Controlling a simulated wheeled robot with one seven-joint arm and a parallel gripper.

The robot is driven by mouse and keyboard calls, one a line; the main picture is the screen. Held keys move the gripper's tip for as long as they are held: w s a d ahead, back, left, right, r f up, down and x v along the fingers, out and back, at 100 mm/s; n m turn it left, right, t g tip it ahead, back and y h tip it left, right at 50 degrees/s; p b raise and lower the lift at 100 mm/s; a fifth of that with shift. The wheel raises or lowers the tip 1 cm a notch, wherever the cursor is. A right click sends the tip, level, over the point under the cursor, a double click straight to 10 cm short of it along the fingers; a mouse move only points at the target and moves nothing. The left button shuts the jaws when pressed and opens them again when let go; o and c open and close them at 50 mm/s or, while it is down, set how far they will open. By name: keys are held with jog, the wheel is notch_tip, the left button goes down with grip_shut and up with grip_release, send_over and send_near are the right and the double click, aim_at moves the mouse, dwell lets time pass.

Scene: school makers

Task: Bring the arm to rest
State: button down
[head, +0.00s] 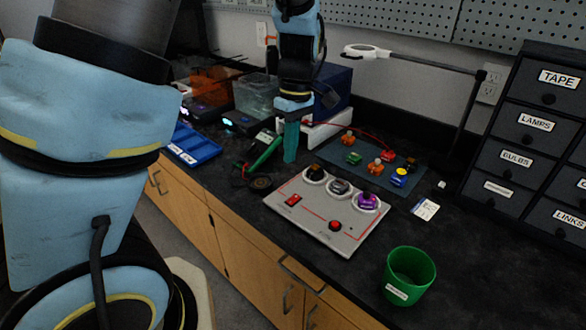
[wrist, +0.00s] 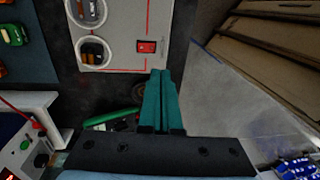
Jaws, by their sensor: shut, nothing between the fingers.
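My gripper (head: 291,155) has teal fingers and hangs pointing down above the dark counter in the head view. It is left of the grey panel (head: 306,222) and just right of a green tool (head: 262,152). In the wrist view the two fingers of my gripper (wrist: 161,75) lie together with nothing between them. Their tips are close to the panel's edge in that picture, near the red switch (wrist: 147,47). My arm's light blue links fill the left of the head view.
A green cup (head: 410,277) stands near the counter's front edge. A dark mat (head: 410,187) holds several small coloured parts. Labelled drawers (head: 528,125) and a magnifier lamp (head: 367,51) stand behind at right. A blue tray (head: 193,146) lies at left. Counter between panel and drawers is mostly clear.

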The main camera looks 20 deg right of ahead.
jog(key=shift+s+a+r, duration=0.1)
jog(key=shift+r, duration=0.75)
jog(key=a+m+t+h, duration=0.1)
jog(key=a+m, duration=0.6)
jog(key=a, duration=1.8)
jog(key=shift+s+r+t, duration=0.4)
jog(key=shift+t, duration=0.2)
jog(key=shift+d, duration=0.1)
